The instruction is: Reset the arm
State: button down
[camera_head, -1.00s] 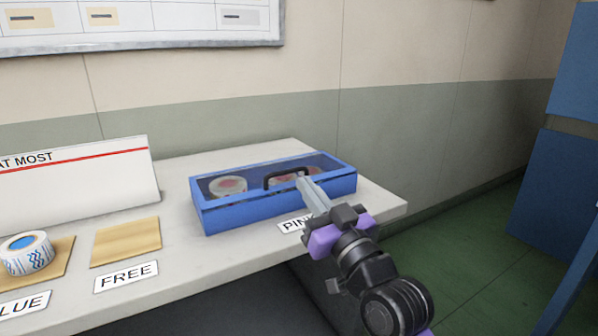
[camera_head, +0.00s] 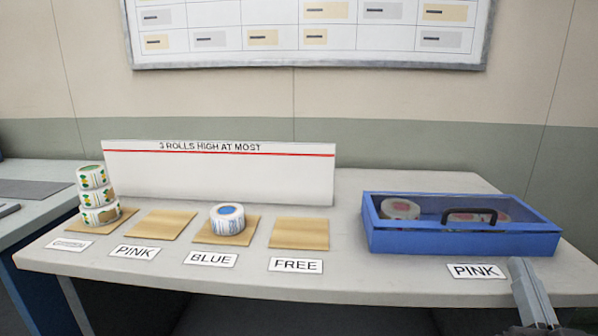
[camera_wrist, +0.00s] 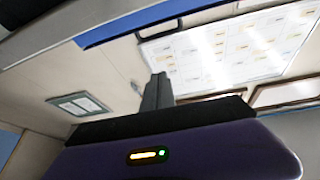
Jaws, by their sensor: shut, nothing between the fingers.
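My gripper (camera_head: 530,285) shows at the lower right of the head view, in front of the table edge and just right of the lower PINK label. Its fingers are shut and empty. It also shows in the wrist view (camera_wrist: 157,88), with the wall and a chart behind it. It stands apart from the blue case (camera_head: 410,243), whose clear lid with a black handle (camera_head: 470,218) is down. Rolls (camera_head: 400,209) show through the lid.
A stack of rolls (camera_head: 96,195) stands on the left pad. One blue-cored roll (camera_head: 227,219) sits on the BLUE pad. The PINK pad (camera_head: 153,225) and FREE pad (camera_head: 300,234) are bare. A white board (camera_head: 220,175) reading "3 ROLLS HIGH AT MOST" stands behind them.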

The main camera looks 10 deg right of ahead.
jog(key=s+a+f+n+g+y, duration=0.35)
jog(key=s+a+f, duration=0.55)
jog(key=s+f, duration=0.35)
jog(key=s+a+f+n+g+y, duration=0.25)
jog(key=s+a+f+y, duration=0.25)
jog(key=s+a+f, duration=0.7)
notch_tip(320, 180, up, 27)
jog(key=s+d+p, duration=0.2)
jog(key=p, duration=2.4)
jog(key=shift+d, duration=0.35)
jog(key=shift+f, duration=0.1)
